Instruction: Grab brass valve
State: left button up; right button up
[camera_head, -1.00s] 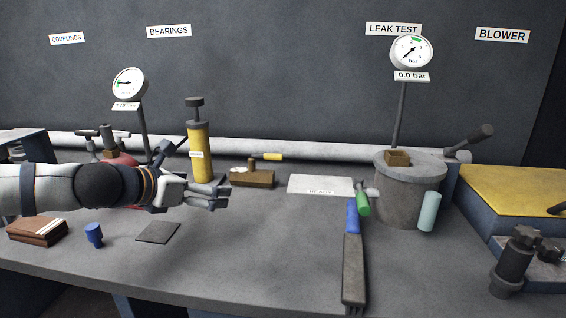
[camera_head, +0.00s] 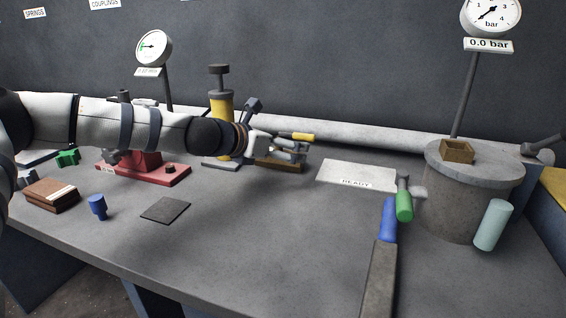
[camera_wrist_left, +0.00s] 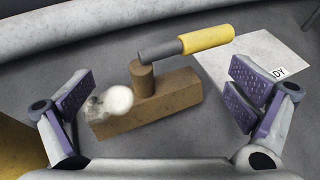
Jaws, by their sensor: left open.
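The brass valve is a brown block-shaped body (camera_wrist_left: 150,108) with a short round stem and a grey lever with a yellow grip (camera_wrist_left: 208,39). A whitish rounded piece (camera_wrist_left: 115,99) shows at its left end in the left wrist view. In the head view the valve (camera_head: 280,167) lies on the bench, partly hidden behind my left gripper (camera_head: 302,150). In the left wrist view my left gripper (camera_wrist_left: 162,95) is open, its purple-padded fingers on either side of the valve, apart from it. My right gripper is not in view.
A white READY plate (camera_head: 356,175) lies right of the valve. A yellow cylinder (camera_head: 221,112) and a red-based device (camera_head: 145,172) stand to the left. A pipe (camera_head: 350,136) runs behind. A grey drum (camera_head: 460,200) stands right.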

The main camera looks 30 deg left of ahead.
pick_arm(q)
jog(key=shift+w+d+f, duration=0.1)
jog(key=shift+w+f, duration=0.5)
jog(key=shift+f, duration=0.05)
jog(key=shift+r, duration=0.35)
jog(key=c, duration=2.1)
